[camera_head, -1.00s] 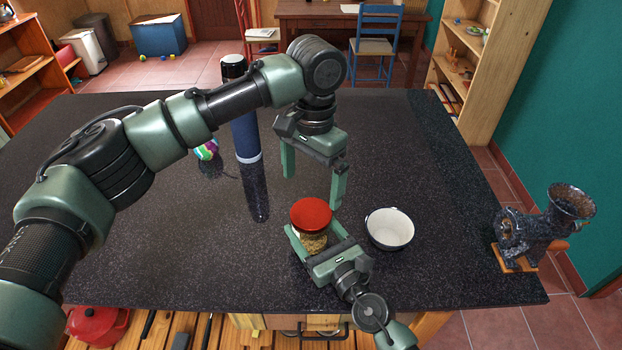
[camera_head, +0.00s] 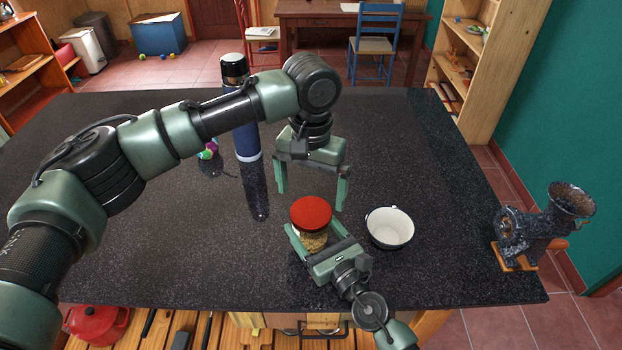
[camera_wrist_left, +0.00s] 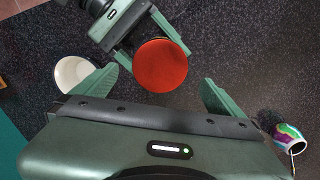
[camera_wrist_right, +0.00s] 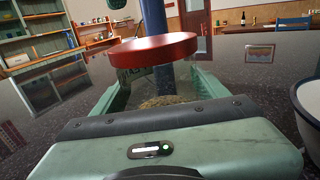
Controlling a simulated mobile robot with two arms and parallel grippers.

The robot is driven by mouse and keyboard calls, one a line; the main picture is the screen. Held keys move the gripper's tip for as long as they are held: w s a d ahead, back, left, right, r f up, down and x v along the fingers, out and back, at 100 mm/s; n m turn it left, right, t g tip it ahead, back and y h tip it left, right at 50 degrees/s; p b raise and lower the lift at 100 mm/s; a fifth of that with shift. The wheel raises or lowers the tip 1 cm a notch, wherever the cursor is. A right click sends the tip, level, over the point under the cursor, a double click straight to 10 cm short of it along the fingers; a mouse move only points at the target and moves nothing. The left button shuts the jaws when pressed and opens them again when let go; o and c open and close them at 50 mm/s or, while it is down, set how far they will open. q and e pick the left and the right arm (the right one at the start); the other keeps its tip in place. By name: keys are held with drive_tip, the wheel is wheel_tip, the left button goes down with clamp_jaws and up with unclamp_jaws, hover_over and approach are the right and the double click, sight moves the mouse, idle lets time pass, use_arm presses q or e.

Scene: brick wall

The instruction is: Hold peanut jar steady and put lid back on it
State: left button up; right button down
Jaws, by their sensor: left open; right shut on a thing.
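The peanut jar (camera_head: 314,241) stands upright on the dark counter, clear with tan contents. The red lid (camera_head: 311,211) is on the jar's mouth and looks roughly level; I cannot tell whether it is screwed tight. My right gripper (camera_head: 315,236) is shut on the jar's body below the lid. In the right wrist view the lid (camera_wrist_right: 155,50) is above the fingers and partly hides the jar. My left gripper (camera_head: 312,198) is open and empty, pointing down above and slightly behind the lid. In the left wrist view the lid (camera_wrist_left: 161,66) shows between its spread fingers, apart from both.
A white bowl (camera_head: 390,225) stands close right of the jar. A dark grinder (camera_head: 545,225) stands at the counter's right edge. The counter's left front is clear.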

sight(311, 212)
use_arm(q)
drive_tip(key=shift+f, duration=2.6)
drive_tip(key=c, duration=1.4)
drive_tip(key=m, duration=0.5)
drive_tip(key=shift+c, duration=0.2)
drive_tip(key=o, duration=1.4)
drive_tip(key=shift+o, duration=0.2)
wheel_tip(311, 212, up, 12)
